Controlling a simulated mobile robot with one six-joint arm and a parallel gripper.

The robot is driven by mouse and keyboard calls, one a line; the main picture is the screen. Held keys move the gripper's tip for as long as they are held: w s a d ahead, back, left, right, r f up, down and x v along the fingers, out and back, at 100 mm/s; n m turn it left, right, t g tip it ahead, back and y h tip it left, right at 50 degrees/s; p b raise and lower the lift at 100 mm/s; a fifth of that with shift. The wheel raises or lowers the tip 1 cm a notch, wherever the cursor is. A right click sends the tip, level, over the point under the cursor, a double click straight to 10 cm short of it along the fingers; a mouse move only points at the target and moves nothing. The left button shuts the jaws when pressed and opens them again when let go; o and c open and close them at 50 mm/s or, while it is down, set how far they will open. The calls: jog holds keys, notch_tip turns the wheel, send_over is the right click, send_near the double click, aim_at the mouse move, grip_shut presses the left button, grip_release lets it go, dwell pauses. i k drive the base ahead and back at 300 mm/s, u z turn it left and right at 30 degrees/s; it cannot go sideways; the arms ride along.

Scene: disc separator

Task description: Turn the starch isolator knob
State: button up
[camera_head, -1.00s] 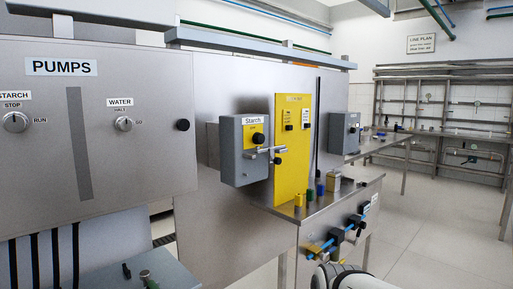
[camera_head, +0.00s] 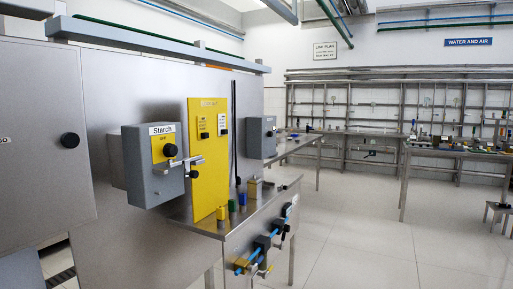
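The starch isolator is a grey box (camera_head: 149,187) with a "Starch" label, mounted on the steel panel left of centre. Its black knob (camera_head: 170,150) sits on a small yellow plate on the box's front. A metal bar or hasp (camera_head: 188,161) sticks out to the right just below the knob, with a dark round piece near its end. The knob's exact setting is too small to tell. My gripper is not in view.
A yellow board (camera_head: 209,175) stands right of the box. Below it, a steel shelf (camera_head: 262,208) carries small coloured blocks, with blue pipe and valves (camera_head: 262,246) beneath. A second grey box (camera_head: 262,137) is farther back. The floor (camera_head: 355,235) at right is clear.

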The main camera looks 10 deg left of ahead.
aim_at(169, 150)
jog(key=z, duration=1)
jog(key=k, duration=0.7)
jog(key=u, duration=1.05)
jog(key=i, duration=1)
jog(key=u, duration=0.05)
